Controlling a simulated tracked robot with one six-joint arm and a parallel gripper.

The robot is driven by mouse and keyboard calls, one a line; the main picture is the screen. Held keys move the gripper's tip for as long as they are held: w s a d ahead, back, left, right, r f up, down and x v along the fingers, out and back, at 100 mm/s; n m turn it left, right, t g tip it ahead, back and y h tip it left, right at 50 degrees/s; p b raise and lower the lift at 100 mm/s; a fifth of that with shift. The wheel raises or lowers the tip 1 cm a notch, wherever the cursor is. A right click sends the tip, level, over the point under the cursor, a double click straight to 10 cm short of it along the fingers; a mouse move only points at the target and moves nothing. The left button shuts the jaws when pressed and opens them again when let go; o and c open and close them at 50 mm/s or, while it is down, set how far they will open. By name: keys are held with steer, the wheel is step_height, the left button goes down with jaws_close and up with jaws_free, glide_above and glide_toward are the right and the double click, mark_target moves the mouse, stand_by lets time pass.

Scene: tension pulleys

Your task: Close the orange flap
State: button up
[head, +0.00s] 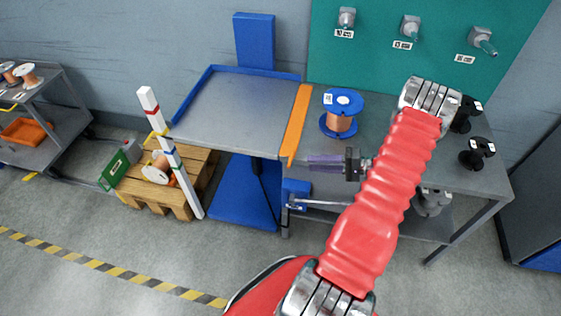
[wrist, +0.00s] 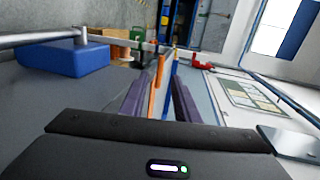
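The orange flap (head: 298,122) is a long narrow strip along the right edge of the blue-rimmed lift table (head: 235,104). Its near end sticks out slightly past the table's front corner. My gripper (head: 310,160) has purple fingers that point left, just right of the flap's near end. In the wrist view, the fingers (wrist: 160,98) stand apart with nothing held between them. The orange flap (wrist: 157,85) shows edge-on beyond the gap between them. I cannot tell whether the fingertips touch it.
A blue spool with copper wire (head: 339,122) stands on the grey workbench (head: 379,140) right of the flap. Black spools (head: 477,152) stand farther right. A wooden pallet (head: 150,190) and a striped white post (head: 170,150) are left of the lift table. A teal panel (head: 375,45) rises behind.

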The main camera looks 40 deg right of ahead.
steer(key=shift+w+a, duration=0.1)
steer(key=x, duration=1.3)
steer(key=shift+w+a, duration=0.15)
steer(key=shift+w, duration=0.15)
jaws_close()
